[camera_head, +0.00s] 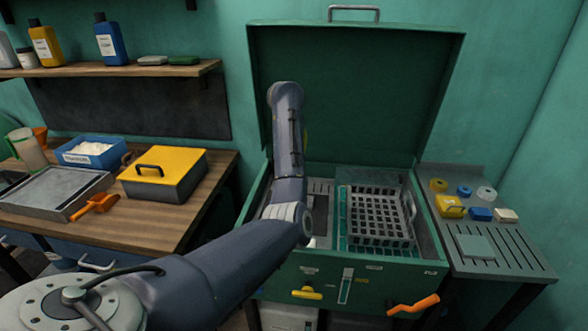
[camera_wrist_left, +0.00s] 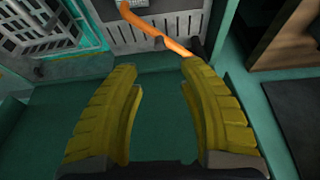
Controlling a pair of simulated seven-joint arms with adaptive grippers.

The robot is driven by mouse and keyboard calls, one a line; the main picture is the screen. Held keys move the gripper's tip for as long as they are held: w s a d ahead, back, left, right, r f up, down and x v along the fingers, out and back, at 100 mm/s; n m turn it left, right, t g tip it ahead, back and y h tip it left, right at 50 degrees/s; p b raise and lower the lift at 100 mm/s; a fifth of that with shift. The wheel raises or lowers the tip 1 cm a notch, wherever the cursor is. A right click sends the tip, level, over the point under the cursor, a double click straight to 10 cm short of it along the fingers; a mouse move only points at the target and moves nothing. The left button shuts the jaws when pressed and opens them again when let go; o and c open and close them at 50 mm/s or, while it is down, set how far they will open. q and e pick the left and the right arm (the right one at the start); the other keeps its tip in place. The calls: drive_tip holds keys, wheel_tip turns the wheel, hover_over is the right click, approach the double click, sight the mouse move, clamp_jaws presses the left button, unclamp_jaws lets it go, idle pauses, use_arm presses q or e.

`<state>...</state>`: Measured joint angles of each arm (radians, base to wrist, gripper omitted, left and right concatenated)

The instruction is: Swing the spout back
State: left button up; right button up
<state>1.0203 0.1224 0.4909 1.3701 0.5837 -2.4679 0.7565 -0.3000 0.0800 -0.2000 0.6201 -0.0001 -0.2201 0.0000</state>
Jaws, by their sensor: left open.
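The spout (camera_wrist_left: 165,35) is a thin orange bar in the left wrist view. It slants from the top middle down to the right and passes a dark mount near the right finger. My left gripper (camera_wrist_left: 158,75) is open, with yellow ribbed fingers. The spout's lower right end overlaps the right finger's tip; I cannot tell whether they touch. Nothing is clearly held between the fingers. In the head view my left arm reaches over the left side of the green washer (camera_head: 350,275) and hides the spout and most of the gripper. My right gripper is not in view.
The washer's raised lid (camera_head: 350,90) stands behind my arm. A grey wire basket (camera_head: 380,215) sits in the tub's right side, and it also shows in the wrist view (camera_wrist_left: 60,25). An orange lever (camera_head: 413,304) is on the washer's front. A wooden bench (camera_head: 150,225) stands left.

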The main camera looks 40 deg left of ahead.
use_arm(q)
drive_tip(key=x, duration=1.1)
drive_tip(key=shift+w+a+f, duration=0.1)
clamp_jaws()
idle(0.5)
